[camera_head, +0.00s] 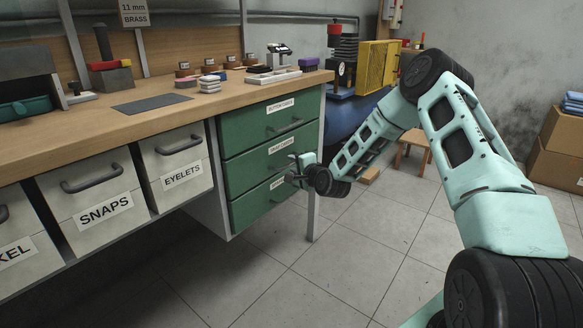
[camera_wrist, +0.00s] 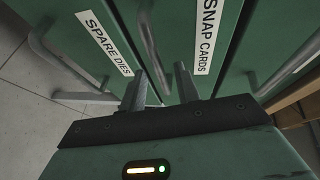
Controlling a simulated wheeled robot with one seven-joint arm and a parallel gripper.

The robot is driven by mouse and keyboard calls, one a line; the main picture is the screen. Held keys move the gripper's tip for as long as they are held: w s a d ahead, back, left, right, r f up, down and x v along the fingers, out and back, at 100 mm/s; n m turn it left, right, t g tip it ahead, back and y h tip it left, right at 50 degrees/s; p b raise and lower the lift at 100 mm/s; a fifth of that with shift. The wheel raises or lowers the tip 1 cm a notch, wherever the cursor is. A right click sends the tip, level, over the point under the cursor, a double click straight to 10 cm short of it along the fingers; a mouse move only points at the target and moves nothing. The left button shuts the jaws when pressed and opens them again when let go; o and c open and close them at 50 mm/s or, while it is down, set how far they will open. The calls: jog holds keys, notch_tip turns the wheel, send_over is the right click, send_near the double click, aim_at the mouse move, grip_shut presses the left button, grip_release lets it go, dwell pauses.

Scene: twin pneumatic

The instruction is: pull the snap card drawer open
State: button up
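The snap card drawer (camera_head: 248,168) is the middle drawer of a green unit under the right end of the workbench. It looks flush with its neighbours. In the wrist view its white label (camera_wrist: 208,37) reads "SNAP CARDS", and its grey bar handle (camera_wrist: 151,40) runs beside the label toward my fingers. My gripper (camera_head: 296,172) is in front of the unit at the middle drawer's right part. In the wrist view my gripper (camera_wrist: 160,72) is open, with one finger on each side of the handle's near end. I cannot tell whether the fingers touch it.
The button cards drawer (camera_head: 240,134) is above and the spare dies drawer (camera_head: 248,208) below, its handle (camera_wrist: 50,62) close by. A bench leg (camera_head: 315,210) stands at the unit's right edge. The tiled floor (camera_head: 300,280) in front is clear.

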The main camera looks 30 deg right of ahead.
jog(key=shift+w+f, duration=0.2)
jog(key=shift+w, duration=1.05)
grip_shut()
